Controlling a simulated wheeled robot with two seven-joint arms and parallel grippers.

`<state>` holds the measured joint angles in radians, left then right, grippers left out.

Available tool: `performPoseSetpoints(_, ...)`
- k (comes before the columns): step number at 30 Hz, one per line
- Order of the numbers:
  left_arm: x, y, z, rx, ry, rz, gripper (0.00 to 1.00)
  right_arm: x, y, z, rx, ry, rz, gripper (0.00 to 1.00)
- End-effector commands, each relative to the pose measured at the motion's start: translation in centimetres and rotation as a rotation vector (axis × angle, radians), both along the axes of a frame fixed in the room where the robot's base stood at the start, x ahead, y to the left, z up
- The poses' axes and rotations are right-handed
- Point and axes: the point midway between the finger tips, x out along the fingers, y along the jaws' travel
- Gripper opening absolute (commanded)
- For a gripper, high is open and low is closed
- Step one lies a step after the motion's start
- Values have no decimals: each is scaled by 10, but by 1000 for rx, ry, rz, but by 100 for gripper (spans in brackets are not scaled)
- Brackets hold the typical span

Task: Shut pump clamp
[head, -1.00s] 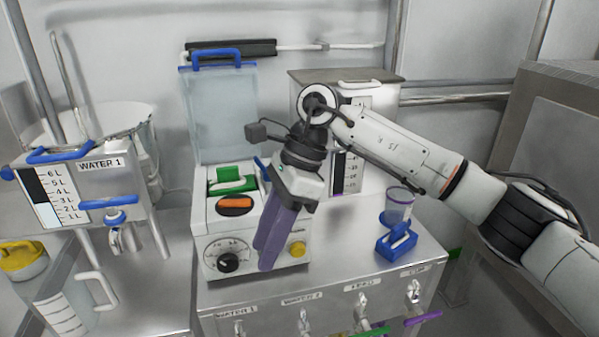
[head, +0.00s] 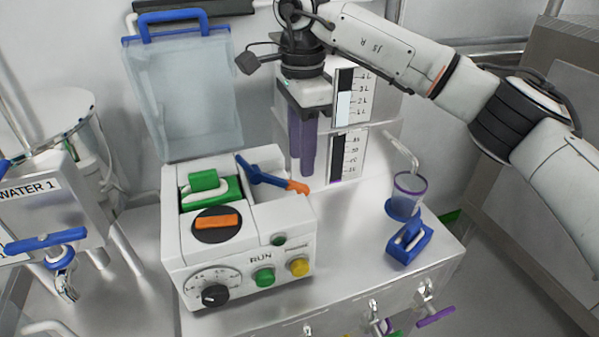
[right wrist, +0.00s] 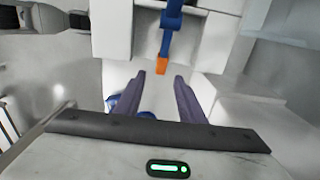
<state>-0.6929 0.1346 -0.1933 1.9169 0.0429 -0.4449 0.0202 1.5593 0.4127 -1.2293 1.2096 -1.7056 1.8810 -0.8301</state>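The white pump (head: 285,222) stands on the metal bench. A blue lever with an orange tip (head: 298,187), apparently its clamp, lies slanted across the top at the right; it also shows in the right wrist view (right wrist: 162,66). A green part (head: 208,187) sits in the pump top, and the clear blue cover (head: 185,95) stands raised behind. My right gripper (head: 302,170) points down beyond the pump's right side. In the right wrist view its purple fingers (right wrist: 161,75) are apart and empty, and the orange tip lies ahead, between them in the picture. My left gripper is not in view.
A blue-based cup (head: 408,195) and a blue block (head: 409,244) stand on the bench right of the pump. A white tank with level scales (head: 350,100) is behind my right gripper. The WATER 1 vessel (head: 45,205) is at left. The bench right of the pump is partly clear.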

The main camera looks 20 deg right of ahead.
Motion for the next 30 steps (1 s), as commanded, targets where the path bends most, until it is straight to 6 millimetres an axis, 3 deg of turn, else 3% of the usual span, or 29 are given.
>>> performPoseSetpoints(3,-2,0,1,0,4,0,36,-1,0,-24,0,3,0,36)
performPoseSetpoints(9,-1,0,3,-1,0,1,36,-1,0,-52,-1,1,-1,36)
performPoseSetpoints(21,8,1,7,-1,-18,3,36,0,0,-61,1,-1,-1,36)
performPoseSetpoints(23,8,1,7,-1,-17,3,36,0,0,-61,1,-1,-1,29)
performPoseSetpoints(28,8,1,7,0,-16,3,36,0,1,-61,1,-1,-1,0)
performPoseSetpoints(30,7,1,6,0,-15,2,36,0,1,-61,1,-1,-1,0)
